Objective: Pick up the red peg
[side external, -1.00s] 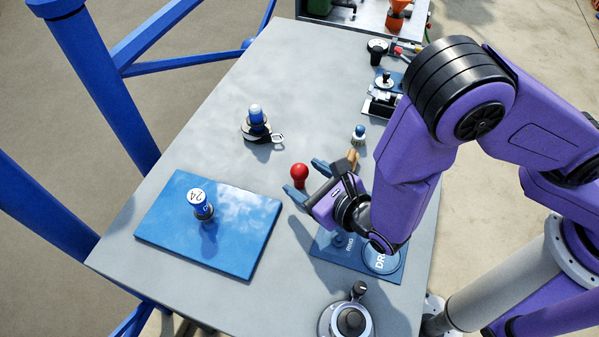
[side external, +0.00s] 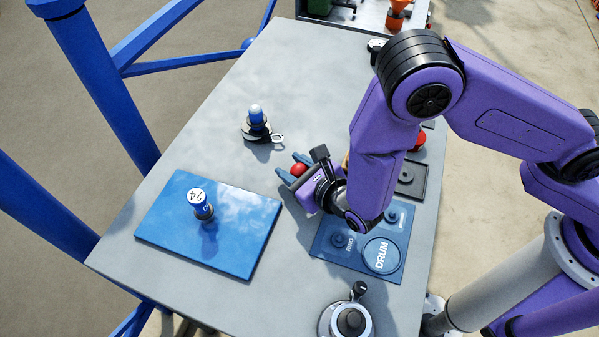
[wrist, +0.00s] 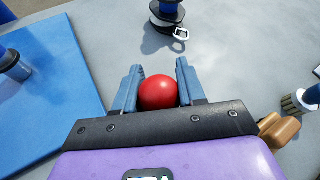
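The red peg, with its round red head, shows at the fingers of my gripper in the side external view (side external: 298,169) and the wrist view (wrist: 158,93). My gripper (side external: 291,167) reaches low over the table from the right, and its two blue fingers lie one on each side of the peg. In the wrist view the fingers (wrist: 160,82) appear to press against both sides of the red head. The peg's lower part is hidden, so I cannot tell whether it still touches the table.
A blue board (side external: 170,240) with a blue-topped piece marked 24 (side external: 200,204) lies left. A dark-based piece with a metal shackle (side external: 257,126) stands behind. A blue drum-marked panel (side external: 340,248) lies right, and a round grey fitting (side external: 350,322) in front. The table between is clear.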

